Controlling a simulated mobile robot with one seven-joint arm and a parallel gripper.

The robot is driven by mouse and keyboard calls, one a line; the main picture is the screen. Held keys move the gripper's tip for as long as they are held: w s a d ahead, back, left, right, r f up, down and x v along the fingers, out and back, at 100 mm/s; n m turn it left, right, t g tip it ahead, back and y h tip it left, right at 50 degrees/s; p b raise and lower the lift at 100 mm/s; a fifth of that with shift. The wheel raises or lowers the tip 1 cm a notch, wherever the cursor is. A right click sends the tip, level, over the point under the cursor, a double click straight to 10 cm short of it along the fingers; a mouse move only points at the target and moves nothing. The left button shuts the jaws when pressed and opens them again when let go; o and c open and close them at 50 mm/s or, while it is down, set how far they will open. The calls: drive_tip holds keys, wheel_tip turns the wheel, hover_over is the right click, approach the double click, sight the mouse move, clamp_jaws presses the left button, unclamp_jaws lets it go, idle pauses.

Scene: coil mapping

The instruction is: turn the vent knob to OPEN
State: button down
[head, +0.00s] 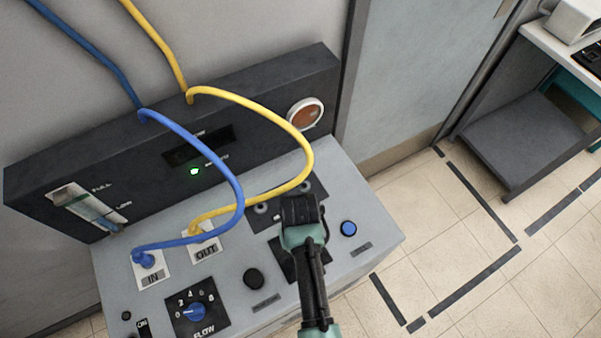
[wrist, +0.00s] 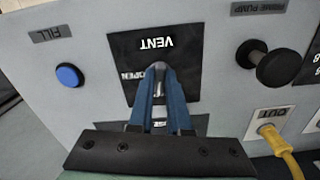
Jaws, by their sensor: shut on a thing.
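The dark vent plate (head: 283,256) lies on the sloping grey panel between a blue button and a black knob. In the wrist view the plate (wrist: 185,80) reads VENT upside down, with OPEN at its left edge, partly covered by a finger. My gripper (wrist: 158,72) has its blue fingers drawn together over the middle of the plate, shut on the vent knob. The fingers hide nearly all of the knob, so I cannot tell its pointing. In the head view my gripper (head: 301,213) stands over the plate and hides its fingers and the knob.
The blue FILL button (head: 348,229) is right of my gripper, the black prime pump knob (head: 253,278) left. A yellow hose (head: 309,150) arches close behind my gripper to OUT; a blue hose (head: 236,180) runs to IN. The flow dial (head: 196,312) is at front left.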

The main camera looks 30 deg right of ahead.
drive_tip(key=m+p, duration=0.1)
drive_tip(key=m, duration=0.1)
drive_tip(key=m+p, duration=0.1)
drive_tip(key=m, duration=0.1)
drive_tip(key=shift+w+a+r+m, duration=0.1)
drive_tip(key=shift+r+m, duration=0.1)
drive_tip(key=shift+m, duration=0.1)
drive_tip(key=m+p, duration=0.1)
drive_tip(key=m, duration=0.2)
drive_tip(key=shift+m, duration=0.3)
drive_tip(key=m+p, duration=0.1)
drive_tip(key=m, duration=0.2)
drive_tip(key=shift+w+m, duration=0.15)
drive_tip(key=shift+m, duration=0.15)
drive_tip(key=shift+f+m+p, duration=0.1)
drive_tip(key=shift+m+p, duration=0.45)
drive_tip(key=shift+m, duration=1.25)
drive_tip(key=c, duration=0.9)
unclamp_jaws()
drive_tip(key=shift+o, duration=0.2)
